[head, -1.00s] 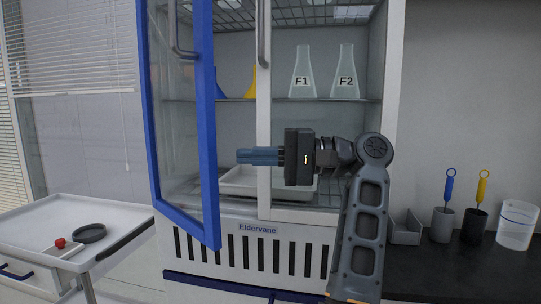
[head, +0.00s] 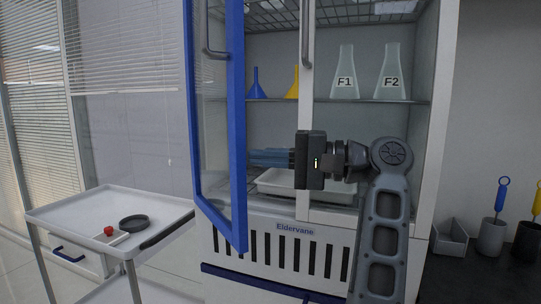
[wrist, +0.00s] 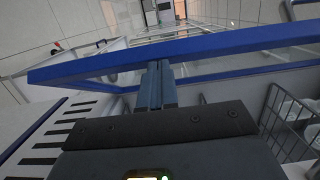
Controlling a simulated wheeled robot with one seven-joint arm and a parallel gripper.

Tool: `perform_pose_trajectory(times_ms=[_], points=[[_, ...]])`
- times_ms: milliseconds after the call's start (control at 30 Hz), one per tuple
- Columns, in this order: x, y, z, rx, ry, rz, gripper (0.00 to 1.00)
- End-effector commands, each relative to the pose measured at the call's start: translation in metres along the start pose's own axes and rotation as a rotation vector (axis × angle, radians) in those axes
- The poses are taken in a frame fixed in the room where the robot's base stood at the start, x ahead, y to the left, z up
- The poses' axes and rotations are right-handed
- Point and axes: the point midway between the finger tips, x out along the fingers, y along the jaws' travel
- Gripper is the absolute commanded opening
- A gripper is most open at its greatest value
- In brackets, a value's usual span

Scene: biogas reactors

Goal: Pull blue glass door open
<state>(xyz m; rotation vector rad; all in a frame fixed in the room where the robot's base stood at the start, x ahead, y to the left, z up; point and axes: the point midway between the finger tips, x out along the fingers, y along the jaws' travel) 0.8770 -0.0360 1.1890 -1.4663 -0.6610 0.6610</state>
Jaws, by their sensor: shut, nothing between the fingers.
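The blue glass door (head: 236,150) is hinged at the left of the cabinet and stands partly open, swung out toward me. Its grey handle (head: 207,42) is on its upper part. My gripper (head: 252,157) is shut and empty, pointing left, with its fingers at the inner side of the door's free edge. In the wrist view the shut fingers (wrist: 157,68) reach the blue frame (wrist: 220,45). I cannot tell whether they touch it.
The white right door (head: 307,120) with its handle (head: 305,35) is shut. Inside are flasks (head: 345,75), funnels (head: 257,85) and a white tray (head: 285,183). A white cart (head: 75,208) stands at the left near the door. A dark counter (head: 470,275) is at the right.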

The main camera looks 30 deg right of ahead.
Motion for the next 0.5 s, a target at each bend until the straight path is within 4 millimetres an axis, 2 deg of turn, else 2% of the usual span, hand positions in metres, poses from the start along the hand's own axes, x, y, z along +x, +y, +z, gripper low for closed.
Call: perform_pose_trajectory(times_ms=[267, 500], points=[[0.032, -0.001, 0.04, -0.004, 0.144, 0.004, 0.0], [0.07, -0.002, 0.072, -0.004, 0.305, 0.002, 0.0]])
